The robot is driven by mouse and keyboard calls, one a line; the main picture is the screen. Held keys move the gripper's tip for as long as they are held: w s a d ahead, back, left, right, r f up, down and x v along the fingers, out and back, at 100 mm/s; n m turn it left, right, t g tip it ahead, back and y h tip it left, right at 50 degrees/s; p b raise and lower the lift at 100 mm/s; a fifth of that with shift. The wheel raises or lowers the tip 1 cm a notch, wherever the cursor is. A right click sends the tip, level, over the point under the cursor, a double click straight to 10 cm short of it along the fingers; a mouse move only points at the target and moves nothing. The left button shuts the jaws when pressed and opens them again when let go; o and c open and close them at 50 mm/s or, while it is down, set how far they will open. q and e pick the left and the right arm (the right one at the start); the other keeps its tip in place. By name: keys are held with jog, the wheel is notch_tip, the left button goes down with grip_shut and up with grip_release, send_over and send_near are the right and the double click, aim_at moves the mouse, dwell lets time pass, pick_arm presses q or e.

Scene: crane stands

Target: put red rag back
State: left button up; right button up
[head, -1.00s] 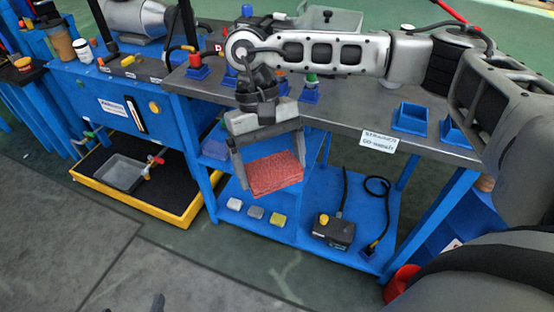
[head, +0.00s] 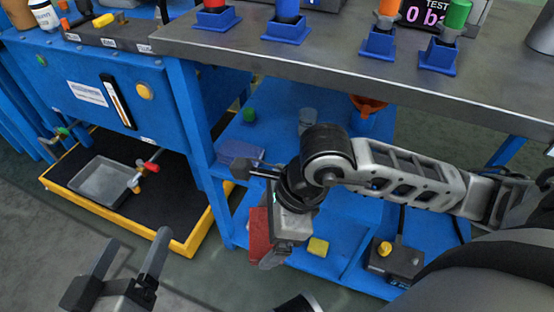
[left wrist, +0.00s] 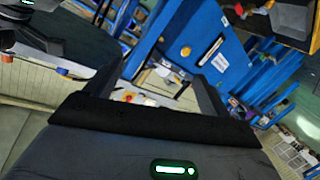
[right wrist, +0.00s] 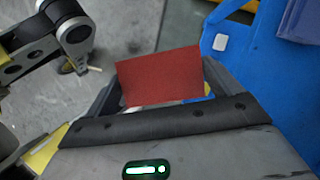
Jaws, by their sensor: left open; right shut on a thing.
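The red rag (head: 259,236) is a flat red piece held in my right gripper (head: 268,240), in front of the lower shelf (head: 345,225) of the blue stand. In the right wrist view the rag (right wrist: 160,76) sits between the two fingers of my right gripper (right wrist: 158,92). My left gripper (head: 130,265) is open and empty at the lower left of the head view, over the floor. The left wrist view shows its spread fingers (left wrist: 155,85) with nothing between them.
A yellow sponge-like block (head: 318,247) and a black box with a yellow knob (head: 396,258) are on the lower shelf. The grey tabletop (head: 350,75) overhangs the shelf. A yellow-rimmed black tray (head: 170,243) stands on the floor at left.

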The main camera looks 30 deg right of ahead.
jog(key=shift+w+d+f+m, duration=0.1)
jog(key=shift+w+d+m, duration=0.1)
jog(key=shift+w+d, duration=0.25)
jog(key=shift+w+d+f+m, duration=0.1)
jog(key=shift+w+d+m, duration=0.15)
jog(key=shift+w, duration=0.35)
jog(key=w+d+b, duration=0.1)
jog(key=w+d, duration=0.2)
jog(key=d, duration=0.1)
jog(key=w+d+b, duration=0.1)
jog(key=w+d, duration=0.2)
jog(key=d, duration=0.1)
jog(key=w+d+b, duration=0.1)
jog(key=w+d, duration=0.2)
jog(key=d, duration=0.1)
jog(key=shift+w, duration=0.35)
jog(key=shift+w+d+r, duration=0.1)
jog(key=shift+w+d, duration=0.05)
notch_tip(320, 180, down, 3)
jog(key=shift+f+b, duration=0.15)
jog(key=shift+b, duration=0.95)
pick_arm(q)
jog(key=w+r+t, duration=0.1)
jog(key=r+m+t+h, duration=0.1)
jog(key=r, duration=0.1)
jog(key=w+r+t+h, duration=0.1)
jog(key=shift+w+r+m+t, duration=0.3)
pick_arm(e)
jog(key=shift+f, duration=0.1)
jog(key=shift+f, duration=0.1)
